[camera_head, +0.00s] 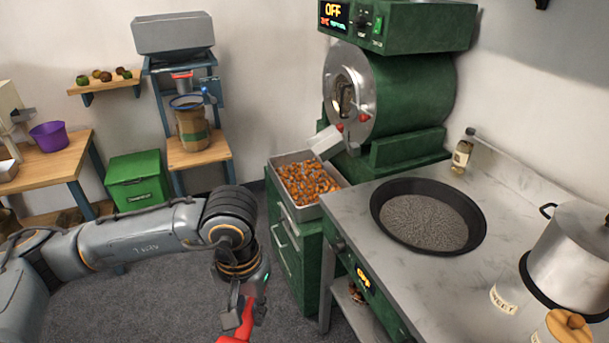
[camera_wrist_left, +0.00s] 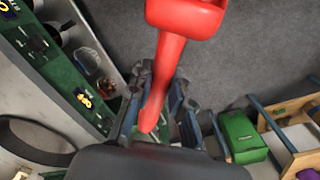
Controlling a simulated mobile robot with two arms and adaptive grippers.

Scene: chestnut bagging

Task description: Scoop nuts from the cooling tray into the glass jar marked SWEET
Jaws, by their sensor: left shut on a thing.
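My left gripper (camera_head: 241,305) is shut on a red scoop (camera_head: 238,333), over the floor in front of the green cabinet. In the left wrist view the scoop's red handle (camera_wrist_left: 165,70) runs between the fingers (camera_wrist_left: 155,105), and its wider end is cut off at the top edge. The cooling tray (camera_head: 303,212), full of orange-brown nuts (camera_head: 306,181), sits on the cabinet, up and right of the gripper. The glass jar marked SWEET (camera_head: 505,300) stands at the counter's lower right, partly cut off. My right gripper is out of view.
A green roaster (camera_head: 415,95) stands behind the tray. A black pan (camera_head: 481,240) of grey grains, a steel pot (camera_head: 570,250) and a wooden-lidded jar (camera_head: 567,325) are on the counter (camera_head: 375,245). A green bin (camera_head: 137,180) stands at the back. The floor is clear beside my arm.

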